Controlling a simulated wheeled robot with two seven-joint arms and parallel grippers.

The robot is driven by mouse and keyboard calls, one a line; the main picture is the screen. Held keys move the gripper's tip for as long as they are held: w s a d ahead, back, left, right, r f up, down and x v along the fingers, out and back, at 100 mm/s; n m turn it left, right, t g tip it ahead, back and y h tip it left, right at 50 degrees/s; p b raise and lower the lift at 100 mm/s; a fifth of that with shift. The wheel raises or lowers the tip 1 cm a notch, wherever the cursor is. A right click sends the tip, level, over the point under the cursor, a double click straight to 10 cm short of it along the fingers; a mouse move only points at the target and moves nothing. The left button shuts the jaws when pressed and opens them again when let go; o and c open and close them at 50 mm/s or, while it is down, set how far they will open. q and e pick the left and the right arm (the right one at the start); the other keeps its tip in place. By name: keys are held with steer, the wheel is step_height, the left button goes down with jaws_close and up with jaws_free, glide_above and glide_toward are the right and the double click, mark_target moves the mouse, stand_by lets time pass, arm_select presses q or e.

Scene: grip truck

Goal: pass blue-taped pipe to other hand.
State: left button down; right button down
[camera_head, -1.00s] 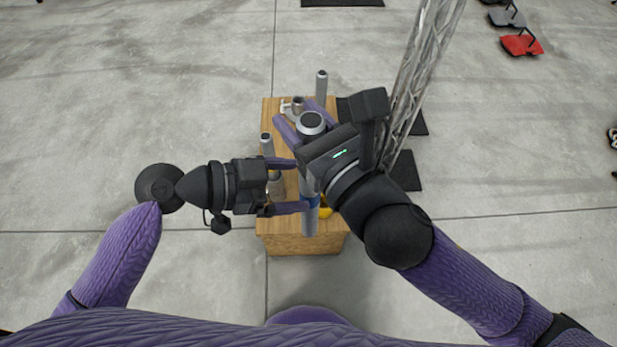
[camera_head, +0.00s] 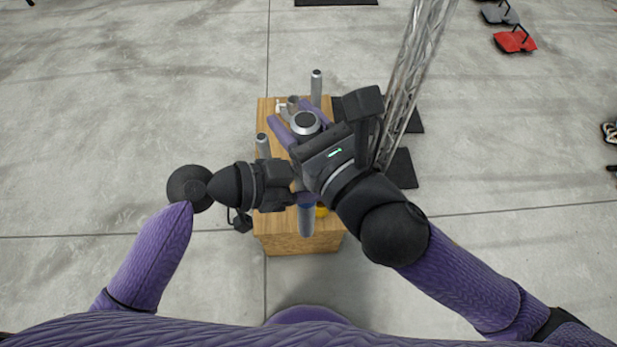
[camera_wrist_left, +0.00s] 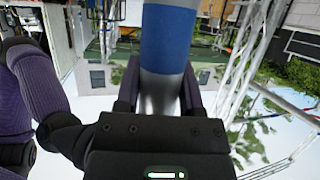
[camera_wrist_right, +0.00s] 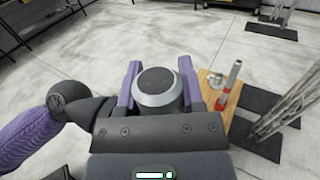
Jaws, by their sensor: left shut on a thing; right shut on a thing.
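The blue-taped pipe (camera_head: 306,219) is a grey tube with a blue band, held above the wooden block. Its dark, silver-rimmed end (camera_wrist_right: 157,85) sits between the purple fingers of my right gripper (camera_head: 299,118), which is shut on it. My left gripper (camera_wrist_left: 160,92) comes in from the left and is shut on the same pipe. In the left wrist view the blue band (camera_wrist_left: 166,45) lies just beyond its fingers. In the head view the left fingers are mostly hidden behind my right wrist.
The wooden block (camera_head: 290,243) carries upright grey pipes (camera_head: 316,90) at its back and left, plus a yellow item (camera_head: 321,210) at the right. The right wrist view shows red tape (camera_wrist_right: 223,100) on one pipe. A metal truss (camera_head: 412,85) rises at right. Floor at left is clear.

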steer(key=shift+c, duration=0.7)
jaws_free()
